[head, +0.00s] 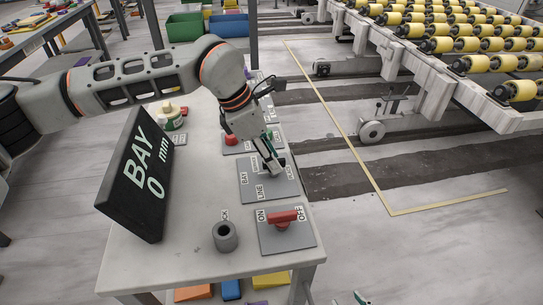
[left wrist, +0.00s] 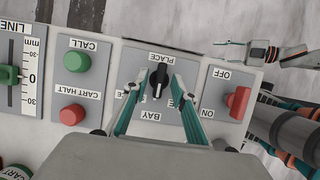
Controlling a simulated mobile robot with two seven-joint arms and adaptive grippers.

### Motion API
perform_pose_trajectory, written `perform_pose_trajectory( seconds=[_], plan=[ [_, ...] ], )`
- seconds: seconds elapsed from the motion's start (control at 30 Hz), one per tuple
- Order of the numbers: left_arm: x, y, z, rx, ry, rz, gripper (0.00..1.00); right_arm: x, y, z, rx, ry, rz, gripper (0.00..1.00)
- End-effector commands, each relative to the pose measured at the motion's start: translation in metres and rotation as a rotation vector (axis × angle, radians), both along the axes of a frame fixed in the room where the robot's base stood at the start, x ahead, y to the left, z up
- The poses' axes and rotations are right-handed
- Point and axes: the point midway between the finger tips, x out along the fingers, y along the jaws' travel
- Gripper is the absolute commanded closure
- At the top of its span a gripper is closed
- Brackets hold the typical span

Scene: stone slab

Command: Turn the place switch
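The place switch (left wrist: 158,84) is a black knob with a white mark on a grey plate (head: 257,194). Its plate carries the labels PLACE, BAY and LINE. In the left wrist view the knob lies between the tips of my left gripper (left wrist: 157,80), with a gap on each side. PLACE is above the knob and BAY below it; side labels are partly hidden by the fingers. In the head view my left gripper (head: 271,162) reaches down over the plate and partly hides the knob. My right gripper (left wrist: 240,51) shows at the upper right, clear of the panels, its tips apart.
A red ON/OFF switch (head: 283,217) is on the nearer plate. A grey cup (head: 225,237) and a black BAY display (head: 136,175) stand on the slab. Green and red buttons (left wrist: 76,61) (left wrist: 72,114) and a LINE slider (left wrist: 10,74) lie left of the switch in the wrist view.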

Motion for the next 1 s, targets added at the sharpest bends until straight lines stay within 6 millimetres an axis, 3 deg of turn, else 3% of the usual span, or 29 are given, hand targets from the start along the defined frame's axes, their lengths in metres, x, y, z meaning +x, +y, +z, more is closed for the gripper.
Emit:
perform_pose_trajectory(
  seconds=[0.27, 0.37, 0.73, 1.0],
  plan=[
    [0.0, -0.0007, -0.0009, 0.0, 0.0, 0.0, 0.74, -0.0002, 0.0002, -0.0001, 0.0, 0.001, 0.0, 0.61],
    [0.0, -0.0007, -0.0008, 0.0, 0.0, 0.0, 1.0, -0.0002, 0.0002, -0.0001, 0.0, 0.001, 0.0, 0.61],
    [0.0001, -0.0007, -0.0006, 0.0, 0.001, -0.02, 1.0, -0.0002, 0.0003, 0.0, 0.0, 0.0, 0.0, 0.61],
    [0.0015, -0.0008, 0.0001, -0.001, 0.001, -0.15, 1.0, -0.0002, 0.0002, -0.0003, 0.0, 0.0, 0.0, 0.61]
  ],
)
